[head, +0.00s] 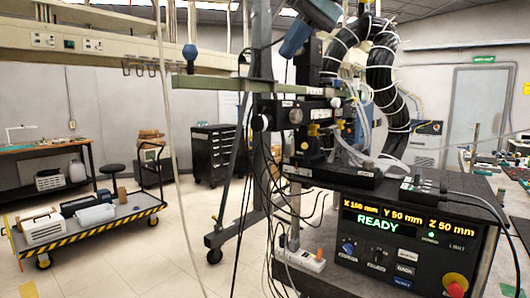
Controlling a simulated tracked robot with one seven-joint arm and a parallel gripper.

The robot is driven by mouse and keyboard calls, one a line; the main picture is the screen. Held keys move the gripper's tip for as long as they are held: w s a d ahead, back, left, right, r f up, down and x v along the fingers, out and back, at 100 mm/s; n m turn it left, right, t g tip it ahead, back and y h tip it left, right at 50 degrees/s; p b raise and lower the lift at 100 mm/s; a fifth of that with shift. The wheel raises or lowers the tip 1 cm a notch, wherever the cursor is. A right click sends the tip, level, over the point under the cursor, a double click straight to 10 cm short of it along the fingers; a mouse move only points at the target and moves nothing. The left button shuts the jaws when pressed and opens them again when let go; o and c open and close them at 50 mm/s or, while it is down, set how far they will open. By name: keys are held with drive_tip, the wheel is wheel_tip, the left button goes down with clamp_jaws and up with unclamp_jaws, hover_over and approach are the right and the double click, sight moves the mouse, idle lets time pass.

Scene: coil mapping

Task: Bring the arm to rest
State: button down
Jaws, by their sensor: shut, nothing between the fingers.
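My gripper does not show clearly anywhere in the head view, and I cannot make out its fingers. A mapping stage (300,112) with a long horizontal bar (215,83) stands at the centre, on a dark upright frame. A blue and dark part (297,36) is at the top centre; I cannot tell what it belongs to. The control box (400,245) at the lower right reads "READY", with X 100 mm, Y 50 mm and Z 50 mm. It has a red emergency button (455,284).
A thick black cable loop (382,75) arches behind the stage, and thin cables hang beside the frame. A wheeled cart (100,222) with yellow-black edging stands at the left. A dark tool cabinet (213,152) is behind. Pale floor (130,265) is clear between cart and frame.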

drive_tip(key=s+d+f+m+t+h, duration=0.1)
drive_tip(key=s+d+f, duration=0.3)
drive_tip(key=f, duration=0.8)
drive_tip(key=s+d+f+m+t+h, duration=0.1)
drive_tip(key=s+d+f+m+h, duration=0.1)
drive_tip(key=s+d+f, duration=0.3)
drive_tip(key=s+d+f+m+t+h, duration=0.1)
drive_tip(key=s+d+f, duration=0.4)
drive_tip(key=f, duration=1.4)
drive_tip(key=d+m+h, duration=0.1)
drive_tip(key=d+h, duration=0.1)
drive_tip(key=d, duration=0.2)
drive_tip(key=shift+d, duration=0.15)
